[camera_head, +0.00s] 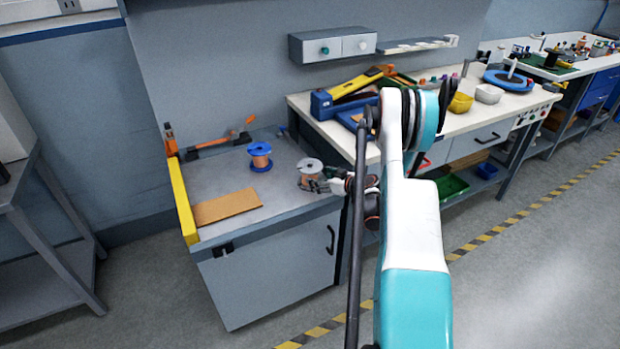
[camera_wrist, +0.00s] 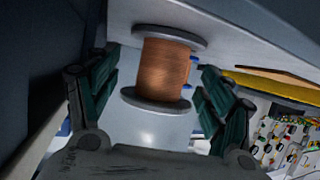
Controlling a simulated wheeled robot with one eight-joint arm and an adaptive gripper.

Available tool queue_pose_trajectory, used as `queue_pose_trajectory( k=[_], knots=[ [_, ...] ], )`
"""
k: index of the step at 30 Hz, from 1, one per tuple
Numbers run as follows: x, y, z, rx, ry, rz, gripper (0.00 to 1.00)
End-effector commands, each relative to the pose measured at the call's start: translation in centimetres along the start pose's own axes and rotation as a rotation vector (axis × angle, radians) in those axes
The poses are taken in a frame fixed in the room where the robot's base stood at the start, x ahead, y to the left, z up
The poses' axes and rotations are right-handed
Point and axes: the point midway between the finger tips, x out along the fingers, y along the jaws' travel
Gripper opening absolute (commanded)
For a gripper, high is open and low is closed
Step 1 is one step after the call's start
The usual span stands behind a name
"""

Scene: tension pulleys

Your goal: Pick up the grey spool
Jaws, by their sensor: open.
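The grey spool (camera_head: 309,166) has grey flanges and copper wire wound on it. It stands on the grey cabinet top near its right edge. My gripper (camera_head: 318,186) is at the spool's near right side in the head view. In the wrist view the spool (camera_wrist: 166,70) appears between the two open fingers of my gripper (camera_wrist: 160,100), with gaps on both sides. The fingers do not visibly touch it. A blue spool (camera_head: 260,157) with copper wire stands apart to its left; a bit of blue shows behind the grey spool in the wrist view.
The cabinet top (camera_head: 228,172) has a yellow rail (camera_head: 182,200) on its left edge. A brown board (camera_head: 227,206) lies at the front left, and an orange-handled tool (camera_head: 215,142) lies at the back. A workbench with tools and bowls stands right.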

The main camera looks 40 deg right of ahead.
Motion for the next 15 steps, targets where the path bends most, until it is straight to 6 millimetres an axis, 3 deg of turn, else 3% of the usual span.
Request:
queue_pose_trajectory(
  k=[8,15],
  knots=[
    [1.6,-0.2,-0.2,-0.001,0.0,0.0,0.74],
    [5.0,-0.6,-0.8,-0.001,0.0,-0.001,0.74]
  ],
)
